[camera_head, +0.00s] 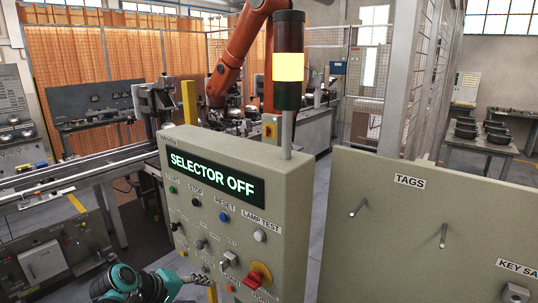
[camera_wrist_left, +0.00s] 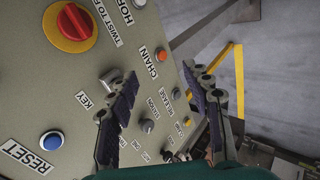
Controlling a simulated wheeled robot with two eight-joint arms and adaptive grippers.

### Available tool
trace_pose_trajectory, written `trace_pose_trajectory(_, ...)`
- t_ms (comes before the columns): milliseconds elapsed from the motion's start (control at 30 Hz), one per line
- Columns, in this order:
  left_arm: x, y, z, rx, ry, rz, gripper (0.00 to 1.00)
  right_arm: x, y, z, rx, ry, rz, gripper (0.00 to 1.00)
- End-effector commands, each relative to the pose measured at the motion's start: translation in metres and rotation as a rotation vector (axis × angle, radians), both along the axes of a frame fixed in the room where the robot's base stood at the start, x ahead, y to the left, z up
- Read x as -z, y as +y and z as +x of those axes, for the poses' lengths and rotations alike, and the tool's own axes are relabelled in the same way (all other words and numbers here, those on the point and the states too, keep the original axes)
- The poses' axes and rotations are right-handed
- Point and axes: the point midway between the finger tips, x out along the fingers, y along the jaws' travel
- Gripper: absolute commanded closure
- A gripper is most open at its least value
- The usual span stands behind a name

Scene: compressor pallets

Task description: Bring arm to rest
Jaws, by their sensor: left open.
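My left gripper (camera_head: 195,279) comes in low at the bottom of the head view, in front of the lower left part of the control box (camera_head: 290,190). In the left wrist view its two fingers (camera_wrist_left: 155,82) are spread apart with nothing between them. The panel face with knobs and buttons lies beyond them, and I cannot tell whether a finger touches it. The display (camera_head: 213,177) reads SELECTOR OFF. A red handle on a yellow plate (camera_head: 257,276) sits at the panel's lower right; a red knob on yellow also shows in the wrist view (camera_wrist_left: 75,24). My right gripper is out of view.
A stack light (camera_head: 289,67) with its amber part lit stands on the box. A board labelled TAGS (camera_head: 408,220) with two pegs is at the right. A conveyor (camera_head: 90,168) runs at the left. An orange robot arm (camera_head: 236,52) stands behind. Grey floor (camera_wrist_left: 285,70) shows beside the panel.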

Motion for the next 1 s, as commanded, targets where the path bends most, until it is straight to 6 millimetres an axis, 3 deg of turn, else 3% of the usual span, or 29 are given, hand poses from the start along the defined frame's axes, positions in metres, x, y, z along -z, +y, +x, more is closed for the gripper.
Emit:
trace_pose_trajectory(33, 0.005, -0.012, -0.026, 0.052, -0.008, 0.09, 0.5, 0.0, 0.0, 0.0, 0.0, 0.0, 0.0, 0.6)
trace_pose_trajectory(200, 0.028, -0.023, -0.099, 0.228, -0.053, 0.41, 0.5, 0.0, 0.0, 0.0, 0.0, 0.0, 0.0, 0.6)
trace_pose_trajectory(400, 0.053, -0.017, -0.157, 0.409, -0.11, 0.712, 0.5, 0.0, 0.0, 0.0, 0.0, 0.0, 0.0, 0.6)
trace_pose_trajectory(600, 0.065, -0.011, -0.176, 0.488, -0.138, 0.846, 0.5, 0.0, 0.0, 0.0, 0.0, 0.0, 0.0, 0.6)
trace_pose_trajectory(1000, 0.065, -0.01, -0.177, 0.493, -0.14, 0.853, 0.5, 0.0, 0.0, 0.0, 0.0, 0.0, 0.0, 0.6)
